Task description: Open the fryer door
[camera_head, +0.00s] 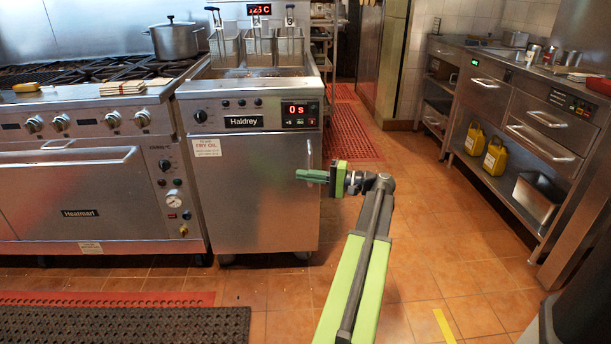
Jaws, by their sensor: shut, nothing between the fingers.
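The fryer (248,90) is a steel cabinet with a "Haldrey" label and a red display. Its front door (250,195) looks shut. A slim vertical handle (309,152) runs along the door's right edge. My gripper (300,174) is green and points left, in front of the door near the lower part of the handle. It is shut with nothing held. It overlaps the handle in the picture; I cannot tell whether it touches it. The gripper and wrist hide the handle's lower end.
A range with an oven (80,195) stands directly left of the fryer. Fryer baskets (260,48) sit on top. A steel counter with drawers (520,110) is at the right, with yellow jugs (495,155) below. A dark mat (120,325) lies front left. The tiled floor between is clear.

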